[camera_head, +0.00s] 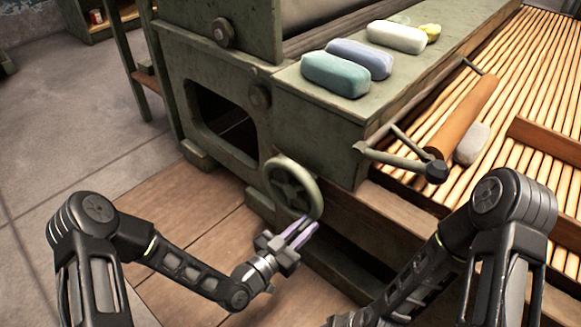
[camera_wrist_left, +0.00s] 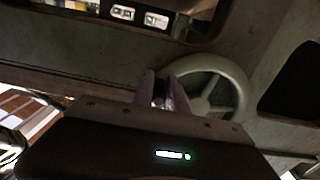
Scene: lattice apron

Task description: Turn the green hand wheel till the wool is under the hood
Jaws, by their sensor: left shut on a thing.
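The green hand wheel (camera_head: 293,187) is mounted upright low on the machine's side, below its green table. My left gripper (camera_head: 309,226) is shut on the wheel's rim at its lower right. In the left wrist view, the purple fingers (camera_wrist_left: 166,92) are at the left edge of the wheel (camera_wrist_left: 235,80). A pale grey lump, apparently the wool (camera_head: 472,144), lies on the slatted apron (camera_head: 510,75) beside a brown roller (camera_head: 465,112). I cannot tell which part is the hood. My right arm shows at the lower right, but its gripper is out of view.
Teal (camera_head: 335,74), lavender (camera_head: 360,59) and white (camera_head: 396,37) bundles lie on the machine's table, with a small yellow lump (camera_head: 432,33). A crank handle (camera_head: 405,163) juts out above and right of the wheel. Floor at left is clear.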

